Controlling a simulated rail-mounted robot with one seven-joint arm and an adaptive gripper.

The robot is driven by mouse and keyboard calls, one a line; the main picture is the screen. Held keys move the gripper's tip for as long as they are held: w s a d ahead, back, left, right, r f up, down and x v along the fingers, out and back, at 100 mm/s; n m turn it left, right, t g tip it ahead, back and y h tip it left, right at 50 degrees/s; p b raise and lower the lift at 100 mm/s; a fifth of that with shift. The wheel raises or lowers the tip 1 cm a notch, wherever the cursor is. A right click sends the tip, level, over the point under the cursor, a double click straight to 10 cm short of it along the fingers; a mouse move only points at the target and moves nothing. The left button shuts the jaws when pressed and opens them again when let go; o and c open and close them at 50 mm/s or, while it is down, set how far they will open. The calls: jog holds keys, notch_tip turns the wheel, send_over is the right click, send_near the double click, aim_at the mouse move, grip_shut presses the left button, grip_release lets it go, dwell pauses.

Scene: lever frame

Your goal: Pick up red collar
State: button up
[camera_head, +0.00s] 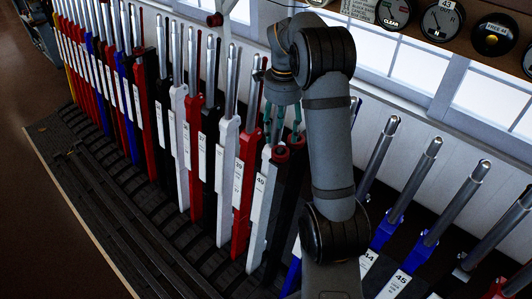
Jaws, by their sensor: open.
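A small dark red ring-like piece (281,154), which looks like the red collar, is at the top of a dark lever in the row, just below my gripper. Another bit of red shows right beside it, partly behind my arm. My gripper (282,128) points down with its teal fingers apart, above the red piece. I cannot tell whether the fingertips touch it or reach around it. No object shows between the fingers. Another red round piece (215,19) is at the top centre, against a pale upright part; I cannot tell whether it is a collar too.
A long row of upright levers in red, blue, black and white (195,140) runs to the left, close beside my gripper. Blue levers with steel handles (412,190) lean at the right. A wooden shelf with dials (442,22) is at the upper right. Dark floor lies left.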

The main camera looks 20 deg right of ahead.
aim_at(279, 148)
notch_tip(279, 148, down, 3)
jog(key=shift+d+r, duration=0.1)
jog(key=f, duration=0.1)
jog(key=f+p, duration=0.1)
jog(key=f, duration=0.1)
jog(key=f+p, duration=0.1)
jog(key=f, duration=0.1)
jog(key=shift+w+a, duration=0.1)
jog(key=shift+a, duration=0.15)
jog(key=c, duration=0.7)
jog(key=shift+r, duration=0.15)
jog(key=shift+c, duration=0.6)
